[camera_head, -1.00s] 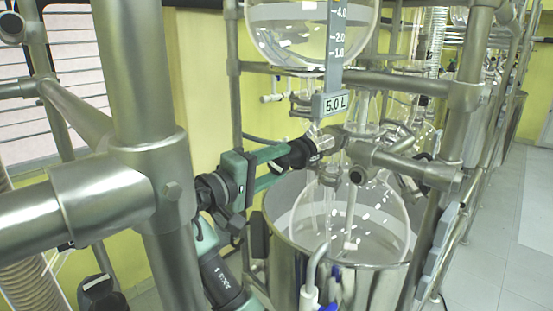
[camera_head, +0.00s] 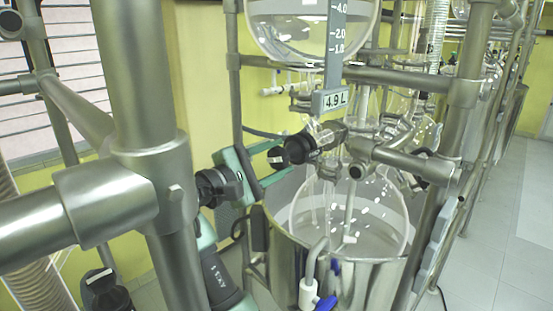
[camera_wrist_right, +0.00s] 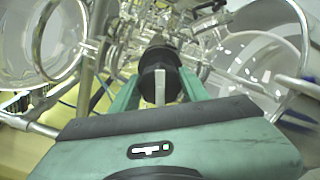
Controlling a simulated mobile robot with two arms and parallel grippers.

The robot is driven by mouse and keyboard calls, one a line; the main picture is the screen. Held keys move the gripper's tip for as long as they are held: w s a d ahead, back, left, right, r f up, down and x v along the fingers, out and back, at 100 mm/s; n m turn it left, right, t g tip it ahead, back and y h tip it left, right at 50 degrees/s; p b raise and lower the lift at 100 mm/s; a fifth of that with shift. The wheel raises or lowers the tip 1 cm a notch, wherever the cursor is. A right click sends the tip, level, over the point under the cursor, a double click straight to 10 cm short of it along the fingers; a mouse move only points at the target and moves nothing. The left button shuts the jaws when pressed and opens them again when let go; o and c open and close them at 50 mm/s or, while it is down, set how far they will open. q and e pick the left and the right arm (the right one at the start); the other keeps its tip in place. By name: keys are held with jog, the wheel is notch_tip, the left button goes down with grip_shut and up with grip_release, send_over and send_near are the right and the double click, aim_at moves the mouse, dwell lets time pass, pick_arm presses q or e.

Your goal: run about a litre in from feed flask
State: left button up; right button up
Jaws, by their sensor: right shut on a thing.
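The feed flask (camera_head: 300,38) is the round clear glass vessel at the top centre of the head view. A grey scale strip (camera_head: 336,60) stands in front of it, and the display (camera_head: 331,102) at its foot reads 4.9 L. Below the flask, a black valve knob (camera_head: 300,148) sits on the glass feed line; it also shows in the wrist view (camera_wrist_right: 160,58). My right gripper (camera_head: 279,160) is shut on this knob, with one green finger on each side in the wrist view (camera_wrist_right: 160,88). My left gripper is not in view.
A round glass reactor flask (camera_head: 378,212) sits in a metal bath (camera_head: 345,275) below the feed line. Thick steel frame posts (camera_head: 133,75) and a clamp bar (camera_head: 405,160) stand close around my right arm. Open floor (camera_head: 500,215) lies at the right.

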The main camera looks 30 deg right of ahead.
dwell(0.5)
jog(key=o, duration=1.4)
jog(key=shift+a, duration=0.1)
